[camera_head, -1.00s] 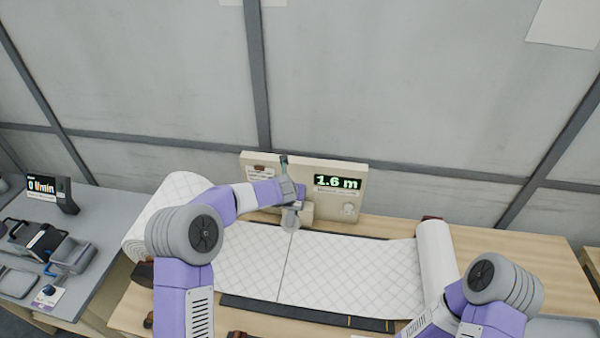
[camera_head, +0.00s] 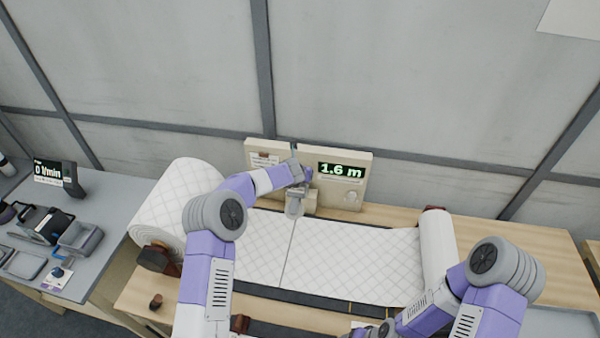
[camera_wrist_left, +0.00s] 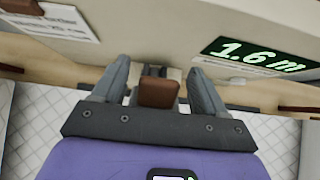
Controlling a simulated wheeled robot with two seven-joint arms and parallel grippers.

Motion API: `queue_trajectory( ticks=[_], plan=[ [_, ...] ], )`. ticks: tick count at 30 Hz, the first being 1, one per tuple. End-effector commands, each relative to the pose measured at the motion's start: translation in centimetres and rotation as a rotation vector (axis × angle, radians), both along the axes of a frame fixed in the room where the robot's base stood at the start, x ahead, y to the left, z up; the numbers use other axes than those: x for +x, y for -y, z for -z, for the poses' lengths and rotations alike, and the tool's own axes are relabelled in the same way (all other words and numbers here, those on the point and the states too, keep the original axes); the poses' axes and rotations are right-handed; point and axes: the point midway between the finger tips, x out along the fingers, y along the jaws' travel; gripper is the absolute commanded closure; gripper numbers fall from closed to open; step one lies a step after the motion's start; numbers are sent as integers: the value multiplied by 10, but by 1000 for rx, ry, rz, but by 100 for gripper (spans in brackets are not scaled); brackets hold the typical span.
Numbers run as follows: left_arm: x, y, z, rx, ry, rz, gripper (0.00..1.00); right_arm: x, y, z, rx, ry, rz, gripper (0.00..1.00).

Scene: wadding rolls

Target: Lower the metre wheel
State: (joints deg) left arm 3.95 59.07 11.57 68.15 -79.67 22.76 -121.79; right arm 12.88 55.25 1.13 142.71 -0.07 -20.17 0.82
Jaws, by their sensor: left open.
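The metre wheel (camera_head: 294,206) is a grey disc at the front of the beige counter housing (camera_head: 352,196), low over the white quilted wadding (camera_head: 345,262). I cannot tell whether it touches the wadding. The display (camera_head: 340,170) reads 1.6 m. My left gripper (camera_wrist_left: 158,68) is at the housing, above the wheel. In the left wrist view its fingers are open, one on each side of a brown handle (camera_wrist_left: 158,92), with gaps showing. The wheel is hidden in that view. My right arm is at the lower right, its fingers out of view.
A wadding roll (camera_head: 180,205) lies at the left end of the wooden bench (camera_head: 530,250), and another roll (camera_head: 437,250) stands out at the right. A grey side table (camera_head: 110,215) at the left carries a 0 l/min display (camera_head: 48,172) and trays. The wall is close behind the housing.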

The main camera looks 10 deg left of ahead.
Motion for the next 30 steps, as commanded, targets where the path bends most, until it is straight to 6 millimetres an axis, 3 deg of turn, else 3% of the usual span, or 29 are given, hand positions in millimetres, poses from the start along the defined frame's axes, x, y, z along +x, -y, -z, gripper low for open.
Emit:
queue_trajectory(
  ticks=[7,21,30],
  plan=[
    [0,0,0,0,0,0,31,0,0,0,0,0,0,34],
    [0,0,0,0,0,0,100,0,0,0,0,0,0,34],
    [5,0,2,-1,13,-1,100,0,0,3,0,0,0,34]
  ],
)
